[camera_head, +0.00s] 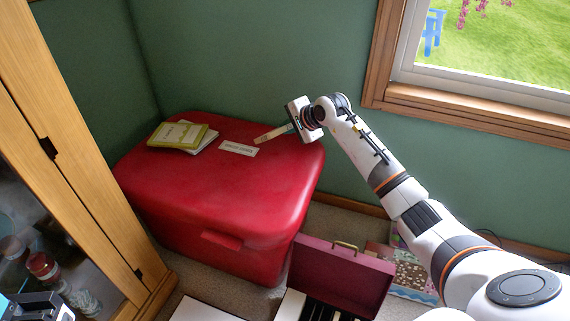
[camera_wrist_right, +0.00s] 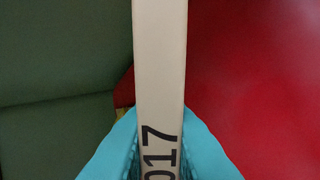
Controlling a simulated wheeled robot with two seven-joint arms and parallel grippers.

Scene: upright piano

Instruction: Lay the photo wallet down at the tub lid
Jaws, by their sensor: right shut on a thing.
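The red tub lid (camera_head: 230,185) is a broad, rounded top on a red tub in the corner. My right gripper (camera_head: 284,129) is over the lid's back right part, shut on a thin cream piece, which I take as the photo wallet (camera_head: 268,134). In the right wrist view the wallet (camera_wrist_right: 160,60) stands edge-on between the teal fingers, with "017" readable on it. Red lid fills the right of that view. I cannot tell whether the wallet touches the lid. A dark piece at the lower left corner of the head view may be my left gripper; its fingers are not clear.
Green-yellow booklets (camera_head: 182,136) lie on the lid's back left, and a small printed label (camera_head: 238,148) lies right of them. The lid's front is clear. An open maroon case (camera_head: 340,277) stands before the tub. A wooden cabinet (camera_head: 75,150) is at left, a window at right.

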